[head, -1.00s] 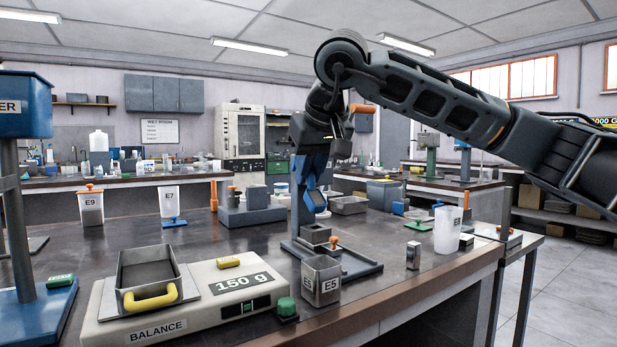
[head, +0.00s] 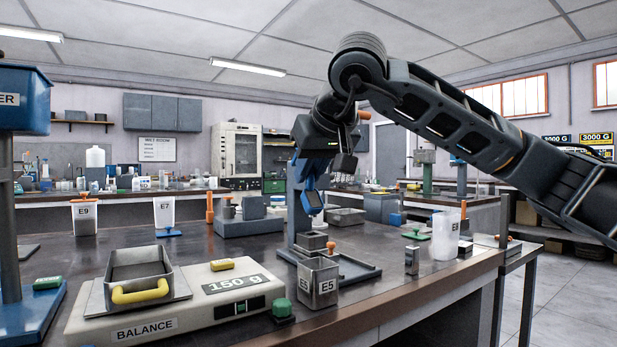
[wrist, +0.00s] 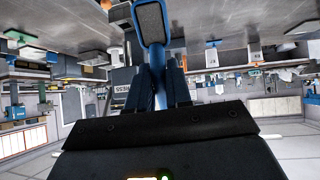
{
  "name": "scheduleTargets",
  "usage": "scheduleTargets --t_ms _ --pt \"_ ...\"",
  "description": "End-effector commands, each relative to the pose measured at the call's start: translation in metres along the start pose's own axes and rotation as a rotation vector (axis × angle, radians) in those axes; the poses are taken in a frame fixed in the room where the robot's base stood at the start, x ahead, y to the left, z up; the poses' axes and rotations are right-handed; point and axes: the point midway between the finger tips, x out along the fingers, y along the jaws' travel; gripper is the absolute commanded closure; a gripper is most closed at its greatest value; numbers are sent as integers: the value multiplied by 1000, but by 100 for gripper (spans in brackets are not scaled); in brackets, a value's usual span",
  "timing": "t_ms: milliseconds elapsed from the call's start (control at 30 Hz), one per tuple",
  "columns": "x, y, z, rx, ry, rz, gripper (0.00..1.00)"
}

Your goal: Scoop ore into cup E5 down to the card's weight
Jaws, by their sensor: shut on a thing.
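Cup E5 (head: 318,284), a square grey metal cup, stands upright on the bench near its front edge, right of the balance (head: 150,328). A card reading 150 g (head: 230,285) lies on the balance. A grey pan (head: 137,270) with a yellow handle sits on its plate. My gripper (head: 309,180) is shut on a blue scoop (head: 312,202), above and behind E5. The scoop also shows in the wrist view (wrist: 151,22), with a grey textured face; I cannot tell whether that is ore. The inside of E5 and the balance readout are not legible.
A blue stand with a dark base plate (head: 358,272) is close behind E5. A green knob (head: 282,308) sits between balance and E5. Cup E8 (head: 446,235) stands right; E9 (head: 84,218) and E7 (head: 164,213) stand back left.

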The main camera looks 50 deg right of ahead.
Motion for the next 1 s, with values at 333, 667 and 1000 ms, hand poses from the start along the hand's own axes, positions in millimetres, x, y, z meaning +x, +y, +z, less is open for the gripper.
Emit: scheduleTargets --t_ms 333,667,1000 --pt "-4 0 5 7 91 -2 100" --pt "-10 1 8 15 189 -3 100" --pt "-14 1 10 19 251 -1 100"
